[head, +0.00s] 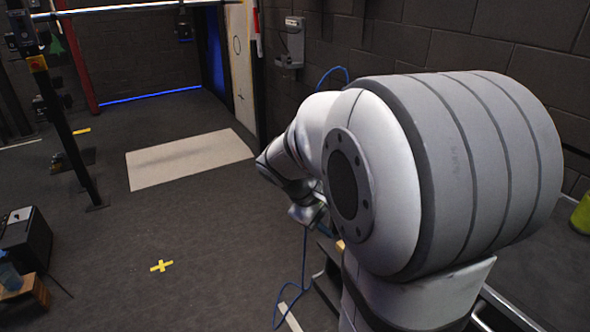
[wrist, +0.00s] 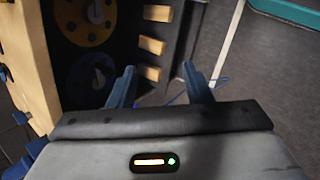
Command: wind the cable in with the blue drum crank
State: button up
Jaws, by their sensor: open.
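In the wrist view a dark blue round drum (wrist: 92,76) with a pale centre sits on a dark panel, left of my gripper. A yellow-orange drum (wrist: 86,20) is above it in the picture. Several short wooden pegs stick out to the right of the drums; I cannot tell which is the blue drum's crank handle. My gripper (wrist: 159,72) is open. Its blue fingers are apart, and the lowest wooden peg (wrist: 152,73) appears between or just beyond their tips; contact cannot be told. A thin blue cable (wrist: 222,81) shows beyond the right finger. In the head view my arm hides the drums.
A wooden post (wrist: 36,65) stands close on the left in the wrist view. In the head view, blue cable (head: 304,262) hangs beside my arm near a bench. A black box (head: 24,243) stands far left.

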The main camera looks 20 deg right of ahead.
jog(key=w+d+f+n+t+h+b, duration=0.1)
jog(key=w+d+f+n+h+b, duration=0.5)
jog(key=w+d+f, duration=0.6)
jog(key=w+d+f+n+t+h+b, duration=0.1)
jog(key=w+d+f+n+h+b, duration=0.35)
jog(key=w+d+f+b, duration=0.6)
jog(key=shift+h, duration=0.35)
jog(key=d, duration=0.4)
jog(key=s+d+p, duration=0.1)
jog(key=d, duration=0.6)
jog(key=shift+s+d+p, duration=0.3)
jog(key=shift+s, duration=0.1)
jog(key=shift+c, duration=0.3)
grip_shut()
jog(key=shift+f, duration=0.1)
